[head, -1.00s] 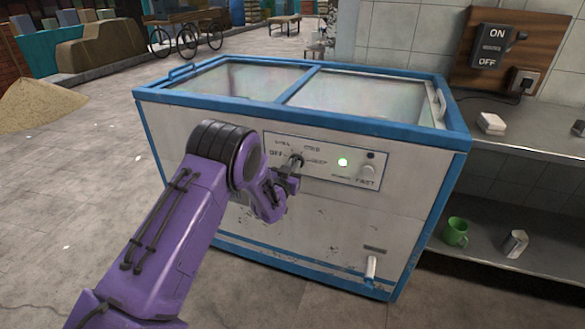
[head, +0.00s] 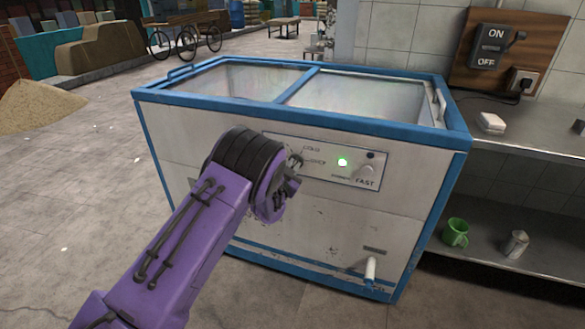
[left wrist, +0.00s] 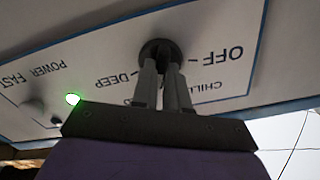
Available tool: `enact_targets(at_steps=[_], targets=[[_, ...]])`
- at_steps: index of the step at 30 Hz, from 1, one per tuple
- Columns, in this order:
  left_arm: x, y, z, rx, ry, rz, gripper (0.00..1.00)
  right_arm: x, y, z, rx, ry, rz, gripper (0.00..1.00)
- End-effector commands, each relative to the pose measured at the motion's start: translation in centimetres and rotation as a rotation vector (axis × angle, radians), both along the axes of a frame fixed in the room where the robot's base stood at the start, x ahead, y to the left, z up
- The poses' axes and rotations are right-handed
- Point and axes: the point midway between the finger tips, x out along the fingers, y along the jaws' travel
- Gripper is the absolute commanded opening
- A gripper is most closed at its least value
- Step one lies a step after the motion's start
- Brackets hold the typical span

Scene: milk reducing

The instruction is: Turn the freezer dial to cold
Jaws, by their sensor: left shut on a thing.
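The chest freezer (head: 200,150) is white with blue edges and stands in the middle of the head view. Its control panel (head: 325,166) is on the front face, with a lit green light (head: 342,162) and a knob by the word FAST (head: 366,171). My left gripper (head: 291,172) is at the left part of the panel and hides most of the dial there. In the left wrist view the dark round dial (left wrist: 160,52) shows upside down, near the words OFF, CHILL and DEEP. The left gripper's two fingers (left wrist: 162,88) are shut on it. My right gripper is not in view.
A wall switch (head: 493,48) marked ON and OFF is mounted at the upper right. A shelf on the right holds a green mug (head: 455,232) and a metal cup (head: 516,243).

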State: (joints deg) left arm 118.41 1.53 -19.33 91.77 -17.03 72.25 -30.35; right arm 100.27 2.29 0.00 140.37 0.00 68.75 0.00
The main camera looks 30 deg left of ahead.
Motion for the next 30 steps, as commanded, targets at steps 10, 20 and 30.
enact_targets(at_steps=[10, 20, 30], targets=[[0.0, 0.0, -0.1, -0.001, 0.002, 0.0, 0.39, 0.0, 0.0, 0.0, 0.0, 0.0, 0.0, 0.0], [-2.1, -0.6, -0.1, 0.0, 0.005, -0.001, 0.39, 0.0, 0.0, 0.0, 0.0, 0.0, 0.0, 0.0], [-9.3, -2.3, -0.1, -0.001, 0.003, -0.001, 0.39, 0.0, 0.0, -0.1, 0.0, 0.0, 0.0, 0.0]])
